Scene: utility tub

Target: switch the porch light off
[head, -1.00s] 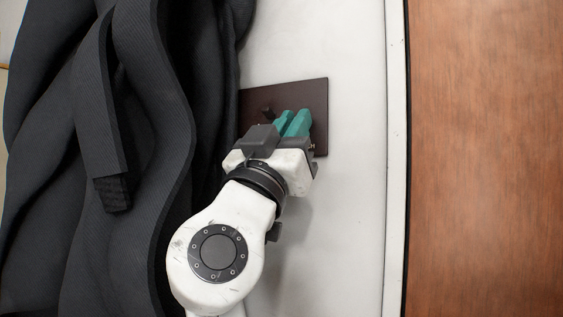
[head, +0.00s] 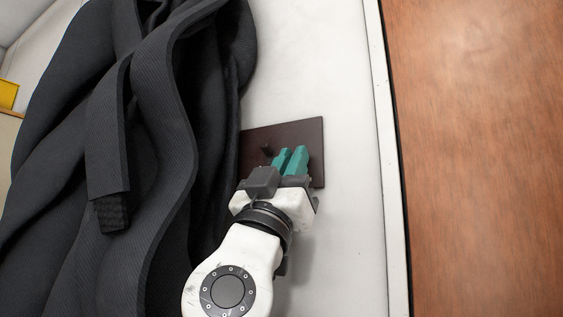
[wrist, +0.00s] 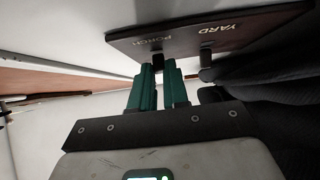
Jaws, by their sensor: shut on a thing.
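A dark brown switch plate (head: 312,134) is on the white wall. In the wrist view the plate (wrist: 240,28) carries the words YARD and PORCH. The yard switch (wrist: 207,68) sticks out below YARD, and it also shows in the head view (head: 266,148), left of my fingers. My gripper (head: 291,153) has teal fingers with their tips at the plate. In the wrist view my gripper (wrist: 158,68) is shut on the dark porch switch (wrist: 158,61) below PORCH. Most of that switch is hidden between the fingertips, so its position is hard to tell.
A dark grey coat or cloth (head: 150,130) hangs close to the left of the plate and my gripper. A brown wood panel (head: 480,150) with a white frame (head: 386,150) stands to the right. Bare white wall (head: 345,220) lies between plate and frame.

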